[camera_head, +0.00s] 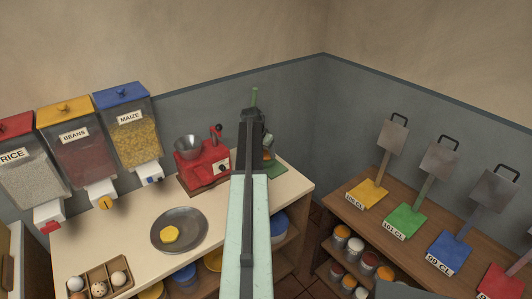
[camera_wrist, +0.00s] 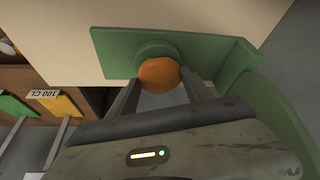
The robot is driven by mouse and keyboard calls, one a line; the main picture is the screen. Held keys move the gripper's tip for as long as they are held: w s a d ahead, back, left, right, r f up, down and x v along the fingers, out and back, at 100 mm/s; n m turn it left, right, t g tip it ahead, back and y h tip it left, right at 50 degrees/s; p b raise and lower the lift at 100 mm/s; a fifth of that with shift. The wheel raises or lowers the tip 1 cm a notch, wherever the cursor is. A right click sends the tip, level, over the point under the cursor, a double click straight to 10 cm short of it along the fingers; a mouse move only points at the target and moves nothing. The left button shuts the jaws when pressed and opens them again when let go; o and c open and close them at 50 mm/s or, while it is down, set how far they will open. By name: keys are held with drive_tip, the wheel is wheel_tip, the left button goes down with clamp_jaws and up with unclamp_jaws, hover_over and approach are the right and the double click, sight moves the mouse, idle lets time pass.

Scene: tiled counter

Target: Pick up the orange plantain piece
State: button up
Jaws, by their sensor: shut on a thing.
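The orange plantain piece (camera_wrist: 159,73) is a round disc between the two fingers of my gripper (camera_wrist: 165,88) in the wrist view. My gripper is shut on it. Just behind the piece is a green board (camera_wrist: 115,48) with a round raised part (camera_wrist: 152,48) and a curved green arm (camera_wrist: 275,108) at the right. I cannot tell whether the piece still touches the green part.
A dark plate (camera_head: 190,245) with a yellow piece (camera_head: 169,234) lies on the pale counter (camera_head: 120,225). A red grinder (camera_head: 208,166) stands close left of my arm. Eggs in a wooden box (camera_head: 98,281) are front left. Grain dispensers line the left wall; colored scoops stand right.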

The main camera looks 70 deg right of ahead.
drive_tip(key=shift+s+a+r+p, duration=0.1)
drive_tip(key=shift+a+r+p, duration=0.05)
drive_tip(key=shift+r+p, duration=0.4)
drive_tip(key=shift+a+r+p, duration=0.1)
drive_tip(key=shift+r+p, duration=0.25)
drive_tip(key=shift+r, duration=0.35)
drive_tip(key=s+a, duration=0.3)
drive_tip(key=a, duration=0.4)
drive_tip(key=s+a, duration=0.4)
drive_tip(key=a, duration=0.3)
drive_tip(key=shift+r+p, duration=0.4)
drive_tip(key=shift+r, duration=0.05)
